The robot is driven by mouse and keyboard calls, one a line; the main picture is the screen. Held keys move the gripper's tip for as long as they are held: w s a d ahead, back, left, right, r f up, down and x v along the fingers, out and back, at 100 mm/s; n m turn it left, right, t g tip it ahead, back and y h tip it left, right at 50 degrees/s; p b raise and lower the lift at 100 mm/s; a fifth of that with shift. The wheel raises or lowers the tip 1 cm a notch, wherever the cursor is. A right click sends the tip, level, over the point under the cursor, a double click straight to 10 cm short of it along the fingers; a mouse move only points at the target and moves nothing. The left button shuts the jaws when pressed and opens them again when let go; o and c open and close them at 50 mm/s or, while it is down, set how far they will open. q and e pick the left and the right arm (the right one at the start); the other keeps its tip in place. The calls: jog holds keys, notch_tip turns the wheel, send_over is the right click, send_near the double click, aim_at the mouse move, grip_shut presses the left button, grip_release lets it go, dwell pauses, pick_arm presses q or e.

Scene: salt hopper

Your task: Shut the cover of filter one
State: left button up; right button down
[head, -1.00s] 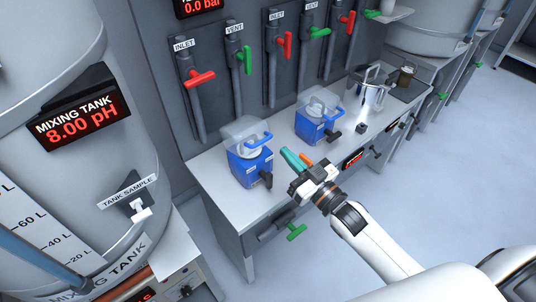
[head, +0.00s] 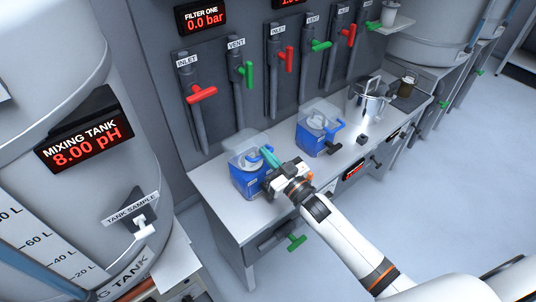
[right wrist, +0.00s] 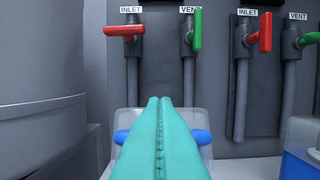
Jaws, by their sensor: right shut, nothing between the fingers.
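Filter one (head: 243,184) is the left blue unit on the bench, below the FILTER ONE display. Its clear cover (head: 238,142) looks raised at the top and back. My right gripper (head: 266,152) is shut and empty, its teal fingertips at the cover's front, over the blue handle area. In the right wrist view the shut fingers (right wrist: 160,120) point at the clear cover (right wrist: 188,116), and the blue handle (right wrist: 198,137) shows on both sides of them. The fingers hide the handle's middle, so I cannot tell whether they touch it. My left gripper is not in view.
A second blue filter (head: 312,138) with a clear cover stands to the right, then a steel pot (head: 368,97). Red and green valve handles hang on the wall panel behind. The mixing tank (head: 85,100) is at the left. The bench front (head: 225,212) is clear.

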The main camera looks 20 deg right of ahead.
pick_arm(q)
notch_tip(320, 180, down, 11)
jog(key=b, duration=1)
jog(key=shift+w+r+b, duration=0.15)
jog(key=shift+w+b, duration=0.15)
jog(key=shift+b, duration=0.05)
pick_arm(e)
notch_tip(320, 180, down, 7)
jog(key=s+d+t+y, duration=0.1)
jog(key=s+t, duration=0.1)
jog(key=t, duration=0.1)
jog(key=shift+s, duration=0.4)
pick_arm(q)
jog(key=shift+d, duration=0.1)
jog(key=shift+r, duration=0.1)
pick_arm(e)
jog(key=shift+r, duration=0.1)
